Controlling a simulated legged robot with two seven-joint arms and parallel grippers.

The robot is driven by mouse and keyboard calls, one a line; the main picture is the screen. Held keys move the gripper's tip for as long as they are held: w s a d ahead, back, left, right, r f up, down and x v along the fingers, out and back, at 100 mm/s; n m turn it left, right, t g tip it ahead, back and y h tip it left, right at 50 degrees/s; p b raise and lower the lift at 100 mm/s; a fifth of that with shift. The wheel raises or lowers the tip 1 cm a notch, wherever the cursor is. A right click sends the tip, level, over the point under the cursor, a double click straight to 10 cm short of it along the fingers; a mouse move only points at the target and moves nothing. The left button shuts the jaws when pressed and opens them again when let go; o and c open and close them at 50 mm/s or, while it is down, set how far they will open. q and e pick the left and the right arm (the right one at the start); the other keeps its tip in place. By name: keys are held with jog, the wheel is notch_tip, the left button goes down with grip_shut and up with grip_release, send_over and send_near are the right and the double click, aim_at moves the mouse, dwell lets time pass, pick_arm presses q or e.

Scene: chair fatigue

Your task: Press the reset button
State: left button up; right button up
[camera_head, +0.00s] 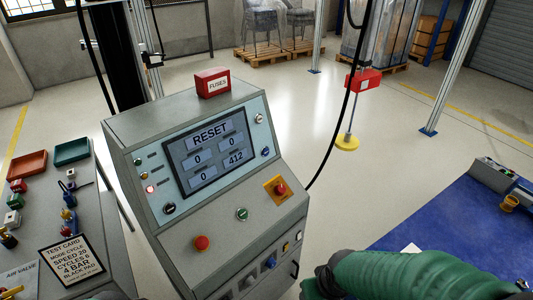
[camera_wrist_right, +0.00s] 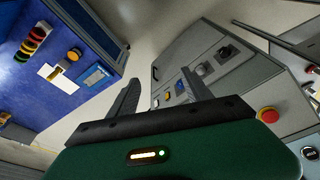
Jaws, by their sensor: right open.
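The grey control console (camera_head: 215,205) stands in the middle of the head view. Its screen (camera_head: 211,150) reads RESET above boxes showing 0, 0, 0 and 412. A blue button (camera_head: 265,151) and a pale button (camera_head: 259,118) are right of the screen; a dark button (camera_head: 169,208) is at its lower left. A green button (camera_head: 242,214) sits between two red mushroom buttons. Button labels are too small to read. My right gripper (camera_wrist_right: 158,88) is open and empty, facing the console's lower front. The console also shows in the right wrist view (camera_wrist_right: 190,50). My left gripper is out of view.
A red FUSES box (camera_head: 213,82) stands on the console. One red button (camera_head: 201,243) is low on the slope, another (camera_head: 280,188) on a yellow plate. A cable hangs right of the console. A blue bench (camera_head: 460,220) is at right, a cluttered grey bench (camera_head: 90,220) at left.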

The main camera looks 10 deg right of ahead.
grip_shut()
dwell(1.6)
